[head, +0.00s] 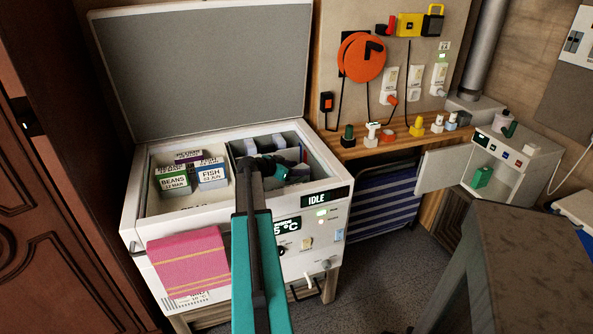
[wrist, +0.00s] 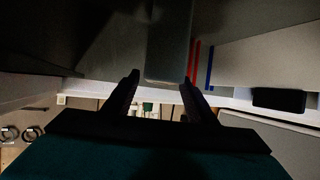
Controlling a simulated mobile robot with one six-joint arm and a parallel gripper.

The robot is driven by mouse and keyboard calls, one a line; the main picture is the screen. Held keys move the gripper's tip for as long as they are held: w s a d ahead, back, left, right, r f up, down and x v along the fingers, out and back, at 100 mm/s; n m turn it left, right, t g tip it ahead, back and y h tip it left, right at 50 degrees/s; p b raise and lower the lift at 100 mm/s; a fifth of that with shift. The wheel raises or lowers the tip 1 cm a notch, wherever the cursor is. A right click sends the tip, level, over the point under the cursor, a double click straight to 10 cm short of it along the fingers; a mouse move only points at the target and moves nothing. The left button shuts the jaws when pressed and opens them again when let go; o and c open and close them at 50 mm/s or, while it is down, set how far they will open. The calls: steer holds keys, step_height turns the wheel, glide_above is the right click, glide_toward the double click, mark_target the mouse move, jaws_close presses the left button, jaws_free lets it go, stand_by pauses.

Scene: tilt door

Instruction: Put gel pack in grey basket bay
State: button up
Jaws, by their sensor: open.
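The grey basket bay (head: 316,166) is the right-hand compartment inside the open white chest freezer (head: 150,222). My gripper (head: 284,170) is down in this bay at the end of my arm, partly hidden by my wrist. In the wrist view my two dark fingers (wrist: 158,92) stand apart. A smooth grey slab (wrist: 168,42) shows beyond and between them; it may be the gel pack, but I cannot tell for sure, nor whether a finger touches it. Pale bluish packs (head: 251,147) stand at the back of the bay.
Boxes marked BEANS (head: 172,181) and FISH (head: 212,176) stand in the left compartment. The freezer lid (head: 205,70) is up behind. A pink towel (head: 190,262) hangs over the front. A tool-board shelf (head: 400,136) and a small open cabinet (head: 520,160) are at the right.

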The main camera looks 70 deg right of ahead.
steer(key=shift+r, duration=0.2)
steer(key=shift+r+p, duration=0.55)
steer(key=shift+p, duration=0.7)
steer(key=b+v, duration=0.3)
steer(key=v, duration=0.8)
steer(key=shift+w+a, duration=0.25)
steer(key=shift+a, duration=0.1)
